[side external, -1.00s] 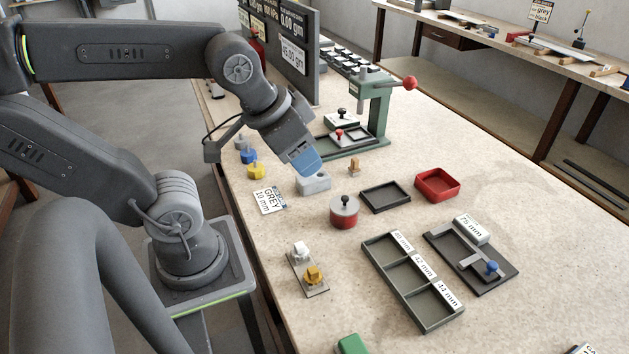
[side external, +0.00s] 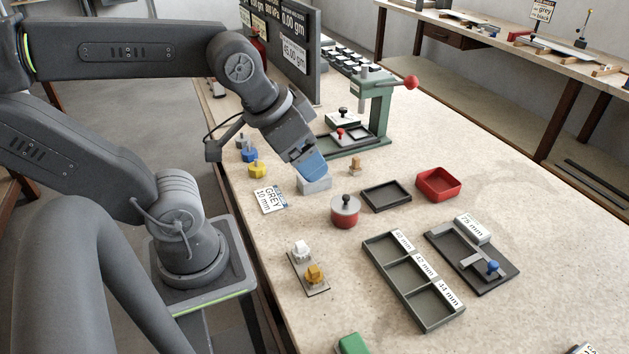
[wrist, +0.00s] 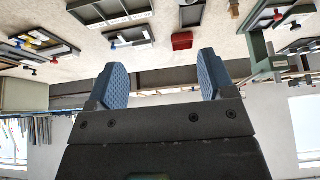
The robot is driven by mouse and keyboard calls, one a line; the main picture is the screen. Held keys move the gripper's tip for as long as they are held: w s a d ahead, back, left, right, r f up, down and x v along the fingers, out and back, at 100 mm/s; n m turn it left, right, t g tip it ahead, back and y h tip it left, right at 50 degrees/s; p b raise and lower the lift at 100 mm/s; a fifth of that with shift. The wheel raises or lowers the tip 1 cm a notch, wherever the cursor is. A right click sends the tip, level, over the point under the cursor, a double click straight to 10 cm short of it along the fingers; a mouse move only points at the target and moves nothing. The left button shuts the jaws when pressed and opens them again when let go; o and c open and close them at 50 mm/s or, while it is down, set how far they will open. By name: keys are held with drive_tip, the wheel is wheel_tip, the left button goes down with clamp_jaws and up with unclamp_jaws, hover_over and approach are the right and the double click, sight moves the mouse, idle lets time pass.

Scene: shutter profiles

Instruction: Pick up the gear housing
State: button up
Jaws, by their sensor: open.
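A light grey block (side external: 316,187), which looks like the gear housing, stands on the bench in the side view. My gripper (side external: 313,177) is right at it, with the blue fingers over its top and hiding part of it. I cannot tell whether the fingers touch it. In the wrist view my gripper (wrist: 156,78) is open, with its two blue fingers wide apart. I cannot make out the block between them there.
A red-and-grey pot with a black knob (side external: 345,211) and a small tan peg (side external: 355,167) stand near the block. A dark tray (side external: 386,208), a red bin (side external: 460,187) and a green press (side external: 380,125) are farther right.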

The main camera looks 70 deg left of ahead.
drive_tip(key=o, duration=0.4)
drive_tip(key=n+g+y, duration=0.4)
drive_tip(key=n+g, duration=0.2)
drive_tip(key=n, duration=1.2)
hover_over(317, 186)
wheel_tip(317, 186, down, 17)
drive_tip(key=shift+f, duration=0.15)
drive_tip(key=shift+w+a+x, duration=0.1)
drive_tip(key=shift+x, duration=1.2)
drive_tip(key=shift+w+a+x, duration=0.15)
drive_tip(key=shift+x, duration=1.2)
